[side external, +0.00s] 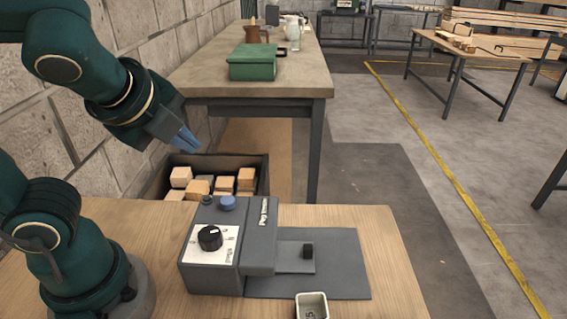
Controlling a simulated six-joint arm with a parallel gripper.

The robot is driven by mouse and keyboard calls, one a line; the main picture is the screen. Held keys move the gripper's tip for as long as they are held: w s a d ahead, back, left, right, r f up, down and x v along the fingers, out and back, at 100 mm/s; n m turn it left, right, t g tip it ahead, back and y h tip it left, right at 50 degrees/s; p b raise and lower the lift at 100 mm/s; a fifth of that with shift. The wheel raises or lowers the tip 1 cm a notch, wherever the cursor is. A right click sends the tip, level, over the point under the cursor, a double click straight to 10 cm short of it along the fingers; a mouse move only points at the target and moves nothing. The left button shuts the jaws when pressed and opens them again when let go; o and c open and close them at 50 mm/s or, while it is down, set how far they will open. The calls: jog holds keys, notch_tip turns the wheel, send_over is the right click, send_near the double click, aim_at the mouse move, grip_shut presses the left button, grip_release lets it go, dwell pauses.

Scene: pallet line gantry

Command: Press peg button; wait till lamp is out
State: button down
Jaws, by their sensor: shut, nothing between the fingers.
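A grey machine box (259,232) with lettering along its top stands on the wooden table. A white panel with a black dial (210,237) faces up on its left part. A blue round knob or button (227,203) and a smaller dark one (207,200) sit at its back edge. I cannot tell which is the button and which the lamp, and neither looks clearly lit. A small dark block (308,250) sits on the machine's right-hand ledge. My gripper (187,144) is shut and empty, up and to the left of the machine, apart from it.
A small white cup (312,302) stands at the table's front edge. A dark crate (262,172) of wooden blocks is behind the machine. A bench behind carries a green box (252,62). The table's right side (388,262) is bare.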

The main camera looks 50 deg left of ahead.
aim_at(227, 201)
jog(key=w+d+m, duration=0.1)
jog(key=d+r+m+t, duration=0.1)
jog(key=m, duration=0.1)
jog(key=w+d+m, duration=0.1)
jog(key=m, duration=0.1)
jog(key=shift+w+d+r+t, duration=0.15)
jog(key=shift+w+d+t, duration=0.15)
jog(key=shift+w+d, duration=0.1)
jog(key=shift+f, duration=4.45)
jog(key=shift+f, duration=0.15)
jog(key=shift+f, duration=0.25)
